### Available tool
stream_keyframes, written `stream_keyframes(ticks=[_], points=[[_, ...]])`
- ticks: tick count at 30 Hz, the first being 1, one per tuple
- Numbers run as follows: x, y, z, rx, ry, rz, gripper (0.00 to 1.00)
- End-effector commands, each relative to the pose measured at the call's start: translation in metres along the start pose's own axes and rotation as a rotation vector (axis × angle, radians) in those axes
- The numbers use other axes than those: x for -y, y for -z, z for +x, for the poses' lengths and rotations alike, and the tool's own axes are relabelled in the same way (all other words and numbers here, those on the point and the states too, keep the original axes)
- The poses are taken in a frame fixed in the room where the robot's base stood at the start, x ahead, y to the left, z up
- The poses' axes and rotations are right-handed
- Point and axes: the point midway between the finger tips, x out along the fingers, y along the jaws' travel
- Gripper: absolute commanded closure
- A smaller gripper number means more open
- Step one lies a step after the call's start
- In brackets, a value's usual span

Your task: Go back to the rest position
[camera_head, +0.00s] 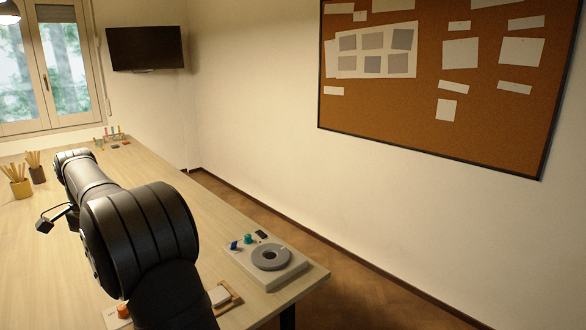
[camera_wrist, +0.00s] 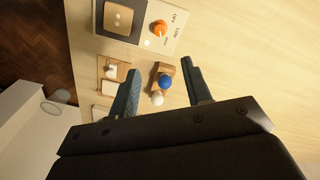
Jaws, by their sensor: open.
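My gripper (camera_wrist: 160,67) shows in the wrist view with its two dark blue-grey fingers spread apart and nothing gripped. A small wooden block (camera_wrist: 165,69) with a blue ball (camera_wrist: 165,82) and a white ball (camera_wrist: 157,99) shows between the fingers, apart from both. How far below the fingers it lies is hard to tell. In the head view my black arm reaches from the bottom middle to the left over the table, and my gripper is hidden there.
A panel with an orange knob (camera_wrist: 159,28) and switch parts (camera_wrist: 111,72) lie beside the fingers.

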Motion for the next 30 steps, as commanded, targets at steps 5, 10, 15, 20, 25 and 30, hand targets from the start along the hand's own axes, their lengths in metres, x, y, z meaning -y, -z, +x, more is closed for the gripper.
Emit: stream_keyframes(ticks=[5, 10, 15, 20, 25, 30], points=[[-0.001, 0.0, 0.039, 0.003, -0.005, 0.0, 0.55], [-0.001, 0.0, 0.073, 0.003, -0.006, 0.0, 0.55], [-0.001, 0.0, 0.108, 0.003, -0.006, 0.0, 0.55], [-0.001, 0.0, 0.141, 0.003, -0.006, 0.0, 0.55], [-0.001, 0.0, 0.163, 0.0, -0.002, -0.037, 0.55], [-0.001, 0.0, 0.162, -0.005, -0.003, -0.181, 0.55]])
